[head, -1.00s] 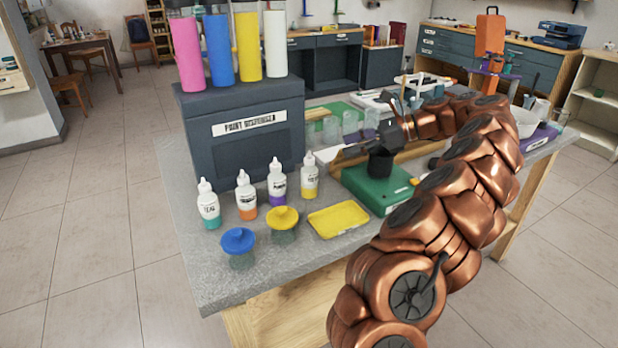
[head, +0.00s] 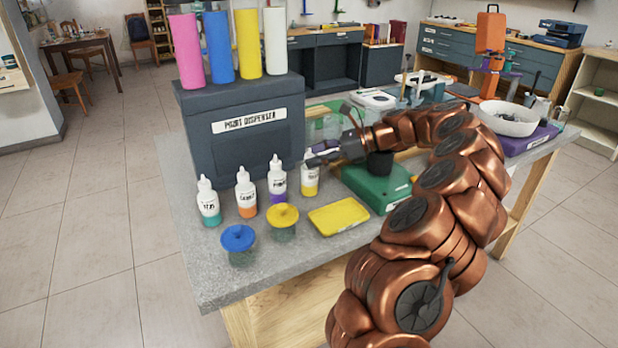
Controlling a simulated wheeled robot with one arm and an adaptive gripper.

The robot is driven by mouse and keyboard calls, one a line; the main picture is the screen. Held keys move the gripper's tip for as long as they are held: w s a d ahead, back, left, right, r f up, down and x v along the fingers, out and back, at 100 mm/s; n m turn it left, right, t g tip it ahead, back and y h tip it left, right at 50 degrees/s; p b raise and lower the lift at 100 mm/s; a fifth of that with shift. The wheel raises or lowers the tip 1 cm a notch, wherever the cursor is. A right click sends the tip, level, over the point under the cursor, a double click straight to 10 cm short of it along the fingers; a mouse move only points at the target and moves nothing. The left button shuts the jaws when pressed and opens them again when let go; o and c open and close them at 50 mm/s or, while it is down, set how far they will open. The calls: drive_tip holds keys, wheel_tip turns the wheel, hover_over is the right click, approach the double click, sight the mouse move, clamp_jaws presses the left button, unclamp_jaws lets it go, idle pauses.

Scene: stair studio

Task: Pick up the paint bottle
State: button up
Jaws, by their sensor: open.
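Several small white paint bottles with nozzle caps stand in a row on the grey tabletop: a teal-based one (head: 208,204), an orange-based one (head: 246,195), a purple-based one (head: 278,181) and a yellow one (head: 310,184) at the right end. The task does not say which is meant. My gripper (head: 314,158) reaches in from the right, level with the top of the yellow bottle, and covers part of its nozzle. It is open and holds nothing. I cannot tell whether its fingers are around the nozzle or only in front of it.
A dark paint dispenser (head: 243,128) with tall colour tubes stands behind the bottles. A green scale (head: 378,190) with a black cup (head: 380,163) sits under my arm.

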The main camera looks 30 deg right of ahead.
drive_tip(key=shift+x, duration=1.05)
drive_tip(key=shift+c, duration=0.3)
clamp_jaws()
